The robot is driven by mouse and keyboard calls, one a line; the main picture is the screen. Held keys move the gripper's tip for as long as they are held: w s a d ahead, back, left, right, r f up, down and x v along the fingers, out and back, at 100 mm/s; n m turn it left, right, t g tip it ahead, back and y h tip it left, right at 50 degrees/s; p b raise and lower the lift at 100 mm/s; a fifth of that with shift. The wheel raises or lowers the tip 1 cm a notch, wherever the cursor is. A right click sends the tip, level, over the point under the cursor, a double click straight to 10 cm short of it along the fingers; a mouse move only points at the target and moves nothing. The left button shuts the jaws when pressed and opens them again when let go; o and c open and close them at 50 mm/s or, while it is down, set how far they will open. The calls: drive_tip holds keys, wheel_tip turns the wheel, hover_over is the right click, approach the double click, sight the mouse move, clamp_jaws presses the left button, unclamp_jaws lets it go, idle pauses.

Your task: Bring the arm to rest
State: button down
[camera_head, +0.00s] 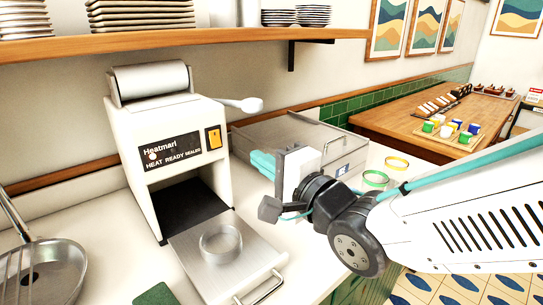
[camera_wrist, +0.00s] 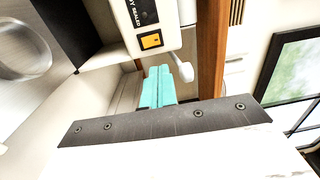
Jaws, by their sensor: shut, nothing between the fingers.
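My gripper (camera_head: 263,163) is at the centre of the head view, at the end of my white arm, which reaches in from the right. Its teal fingers are together and hold nothing. They point left, toward the white heat sealer machine (camera_head: 180,150), and are apart from it as far as I can tell. In the wrist view the shut teal fingers (camera_wrist: 160,86) point up toward the machine's orange switch (camera_wrist: 151,40) and white lever (camera_wrist: 174,66).
A metal ring (camera_head: 221,243) sits on the machine's pulled-out tray (camera_head: 195,262). A steel container (camera_head: 285,132) stands behind my gripper. Green and yellow rings (camera_head: 376,179) lie on the counter at right. A frying pan (camera_head: 45,272) is at left. A shelf (camera_head: 190,45) with plates hangs above.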

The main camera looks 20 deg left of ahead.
drive_tip(key=d+f+n+g+h, duration=0.2)
drive_tip(key=d+f+n+h, duration=0.25)
drive_tip(key=f, duration=0.45)
drive_tip(key=s+d+f+n+g+h, duration=0.1)
drive_tip(key=d+f+n+g+h, duration=0.25)
drive_tip(key=d+h, duration=0.6)
drive_tip(key=s+d+r+g, duration=0.1)
drive_tip(key=s+d, duration=0.3)
drive_tip(key=d, duration=0.4)
drive_tip(key=s+d+r+g, duration=0.1)
drive_tip(key=s+d+r, duration=0.1)
drive_tip(key=s+d, duration=0.3)
drive_tip(key=s+d+r+m+g+h, duration=0.1)
drive_tip(key=s+d, duration=0.4)
drive_tip(key=d, duration=0.7)
drive_tip(key=shift+d+r+g, duration=0.35)
drive_tip(key=shift+d+r, duration=0.05)
drive_tip(key=shift+r, duration=0.3)
drive_tip(key=shift+s, duration=0.1)
